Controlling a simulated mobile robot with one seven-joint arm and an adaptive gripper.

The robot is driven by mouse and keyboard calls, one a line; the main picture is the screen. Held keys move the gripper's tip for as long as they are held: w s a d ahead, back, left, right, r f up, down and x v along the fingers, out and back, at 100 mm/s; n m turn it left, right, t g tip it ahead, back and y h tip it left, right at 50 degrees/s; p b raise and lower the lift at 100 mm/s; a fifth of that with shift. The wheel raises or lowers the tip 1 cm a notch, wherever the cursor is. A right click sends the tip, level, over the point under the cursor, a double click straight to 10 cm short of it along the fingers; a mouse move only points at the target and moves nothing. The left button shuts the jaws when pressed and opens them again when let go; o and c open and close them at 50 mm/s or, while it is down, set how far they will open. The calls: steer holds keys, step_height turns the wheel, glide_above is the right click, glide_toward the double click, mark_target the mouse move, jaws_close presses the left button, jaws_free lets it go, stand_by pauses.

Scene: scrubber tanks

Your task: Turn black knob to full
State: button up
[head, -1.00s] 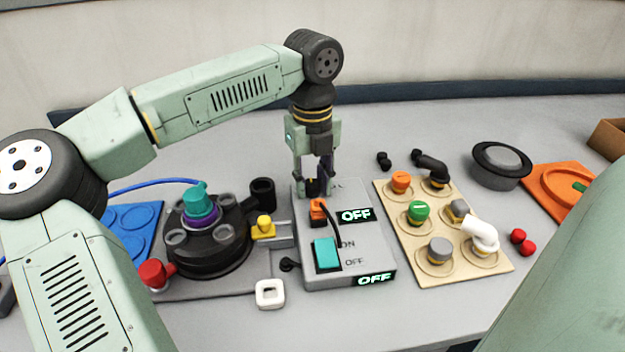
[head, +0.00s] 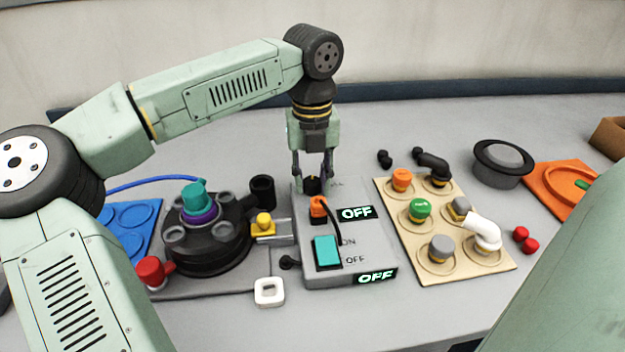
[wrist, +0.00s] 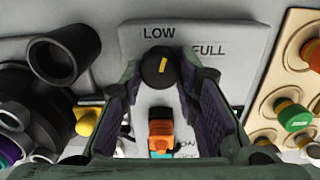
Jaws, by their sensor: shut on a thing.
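The black knob (wrist: 159,67) sits on the grey control box (head: 368,238), with the words LOW and FULL printed behind it in the wrist view. Its yellow mark points almost straight up, tilted slightly right, close to LOW; FULL is farther right. My gripper (wrist: 160,80) points down and is shut on the knob, one dark finger on each side. In the head view my gripper (head: 313,183) stands at the back of the box, with the knob (head: 313,186) partly hidden between the fingers.
An orange plug (head: 318,209) with a black cable and a teal switch (head: 326,252) are in front of the knob. Two displays read OFF. A black carousel (head: 207,245) stands left, a beige board (head: 402,232) with several fittings right. The table behind is clear.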

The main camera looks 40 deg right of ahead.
mark_target(311, 181)
steer(key=m, duration=0.4)
steer(key=shift+m, duration=0.3)
steer(key=shift+w+m, duration=0.15)
steer(key=shift+m, duration=1.75)
steer(key=o, duration=1.2)
steer(key=shift+c, duration=0.2)
step_height(311, 181, up, 12)
